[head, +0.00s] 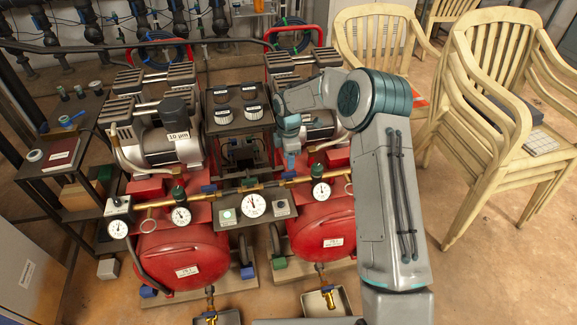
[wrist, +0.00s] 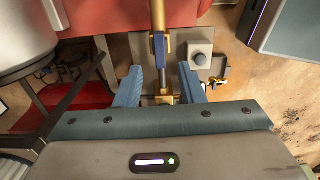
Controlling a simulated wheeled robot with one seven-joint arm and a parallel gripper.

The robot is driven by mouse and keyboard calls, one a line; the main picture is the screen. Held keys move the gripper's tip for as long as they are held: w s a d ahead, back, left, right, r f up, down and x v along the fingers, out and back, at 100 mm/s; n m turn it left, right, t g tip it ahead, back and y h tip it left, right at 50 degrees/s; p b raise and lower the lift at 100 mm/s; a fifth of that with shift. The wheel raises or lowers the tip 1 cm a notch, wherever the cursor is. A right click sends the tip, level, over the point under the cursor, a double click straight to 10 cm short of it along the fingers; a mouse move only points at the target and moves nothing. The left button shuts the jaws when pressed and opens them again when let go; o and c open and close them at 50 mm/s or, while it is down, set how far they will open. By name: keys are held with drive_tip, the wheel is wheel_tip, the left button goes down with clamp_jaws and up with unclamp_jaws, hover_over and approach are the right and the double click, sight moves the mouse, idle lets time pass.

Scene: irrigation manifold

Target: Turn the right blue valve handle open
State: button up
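The brass pipe (head: 268,185) runs across the front of the manifold. In the wrist view my gripper (wrist: 161,88) is open, one light-blue finger on each side of the pipe line. A narrow dark-blue handle (wrist: 159,46) lies along the brass pipe, just beyond the fingertips. A brass fitting (wrist: 165,97) shows between the fingers. I cannot tell whether either finger touches anything.
Gauges (head: 252,205) and a grey box with a knob (head: 281,208) sit along the pipe; the box also shows beside my right finger (wrist: 200,55). Red tanks (head: 183,258) stand below. Stacked chairs (head: 500,110) are at the right.

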wheel_tip(320, 180, up, 8)
drive_tip(key=shift+f+p, duration=0.2)
drive_tip(key=shift+p, duration=0.1)
wheel_tip(320, 180, up, 12)
drive_tip(key=m+p, duration=0.4)
hover_over(289, 173)
drive_tip(key=s+d, duration=0.4)
drive_tip(key=s, duration=0.3)
drive_tip(key=s+d+r+m+t+h+p, duration=0.1)
drive_tip(key=s+d+r+m+p, duration=0.25)
drive_tip(key=s+r+m, duration=0.4)
drive_tip(key=s+d+r+m+p, duration=0.1)
drive_tip(key=s+r+m, duration=0.1)
drive_tip(key=s, duration=0.5)
drive_tip(key=s+d+r+m+t+p, duration=0.1)
drive_tip(key=s+d+r+m+p, duration=0.1)
drive_tip(key=s, duration=0.5)
drive_tip(key=s+d+r+m+y+p, duration=0.1)
drive_tip(key=s+d+r+m+p, duration=0.1)
drive_tip(key=s+m, duration=0.3)
drive_tip(key=shift+s+d+r+t, duration=0.25)
drive_tip(key=shift+s+r+t, duration=0.15)
drive_tip(key=shift+s+r, duration=0.6)
drive_tip(key=shift+f, duration=0.1)
